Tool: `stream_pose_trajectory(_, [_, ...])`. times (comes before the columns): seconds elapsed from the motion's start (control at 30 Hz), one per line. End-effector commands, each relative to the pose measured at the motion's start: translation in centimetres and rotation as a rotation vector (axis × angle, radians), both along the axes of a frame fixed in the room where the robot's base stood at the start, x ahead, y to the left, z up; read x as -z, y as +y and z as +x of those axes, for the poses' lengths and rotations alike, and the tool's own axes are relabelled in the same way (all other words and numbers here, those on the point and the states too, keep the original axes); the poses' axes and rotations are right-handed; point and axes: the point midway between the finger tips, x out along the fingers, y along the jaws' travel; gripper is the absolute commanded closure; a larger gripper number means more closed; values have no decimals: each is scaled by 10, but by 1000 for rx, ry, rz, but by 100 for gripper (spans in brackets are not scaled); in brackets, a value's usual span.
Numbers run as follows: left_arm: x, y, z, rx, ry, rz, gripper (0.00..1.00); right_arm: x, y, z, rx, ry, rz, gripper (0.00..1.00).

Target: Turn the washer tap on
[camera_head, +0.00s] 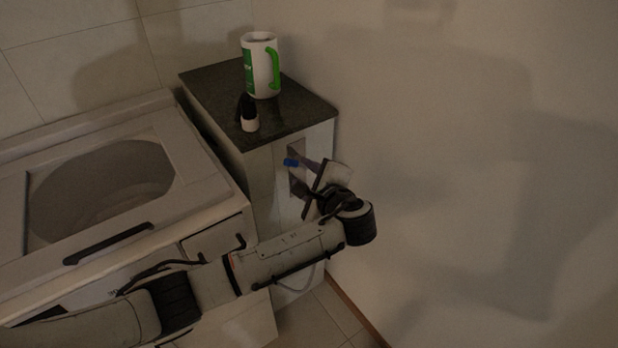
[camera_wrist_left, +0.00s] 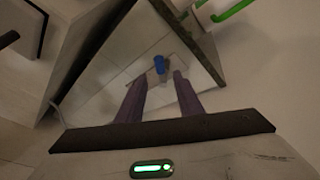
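The washer tap shows as a small blue handle (camera_head: 291,162) on the front of the pale cabinet below the dark counter top. In the left wrist view the blue handle (camera_wrist_left: 160,63) stands upright in the picture, just past my fingertips and centred between them. My left gripper (camera_head: 295,170) faces the cabinet front, and its two purple-grey fingers are apart. In the left wrist view the gripper (camera_wrist_left: 160,77) is open with nothing between the pads. Whether a finger touches the handle cannot be told. The tap's body is mostly hidden. My right gripper is not in view.
A white washer (camera_head: 190,155) with a hollow top and a dark bar handle (camera_head: 108,243) stands at the left, under my left arm. A bare wall borders the right.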

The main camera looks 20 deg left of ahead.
Motion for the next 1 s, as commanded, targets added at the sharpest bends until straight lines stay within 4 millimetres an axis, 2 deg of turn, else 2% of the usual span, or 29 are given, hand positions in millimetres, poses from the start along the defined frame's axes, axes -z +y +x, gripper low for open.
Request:
stream_pose_trajectory(0.2, [-9, -16, -19, 1, 0, -1, 67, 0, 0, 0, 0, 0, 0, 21])
stream_pose_trajectory(0.53, [-11, -18, -22, 0, 1, 1, 67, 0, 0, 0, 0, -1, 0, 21])
stream_pose_trajectory(0.67, [0, -20, -26, 6, 14, -28, 89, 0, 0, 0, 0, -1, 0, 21])
stream_pose_trajectory(0.73, [22, -24, -35, 18, 39, -91, 100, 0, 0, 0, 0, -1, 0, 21])
stream_pose_trajectory(0.83, [73, -36, -61, 36, 94, -267, 100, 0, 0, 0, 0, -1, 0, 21])
stream_pose_trajectory(0.9, [115, -47, -91, 31, 135, -443, 100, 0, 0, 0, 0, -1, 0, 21])
stream_pose_trajectory(0.97, [148, -56, -119, 8, 161, -611, 100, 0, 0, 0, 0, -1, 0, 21])
stream_pose_trajectory(1.0, [167, -62, -140, -19, 172, -727, 100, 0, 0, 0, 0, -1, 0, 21])
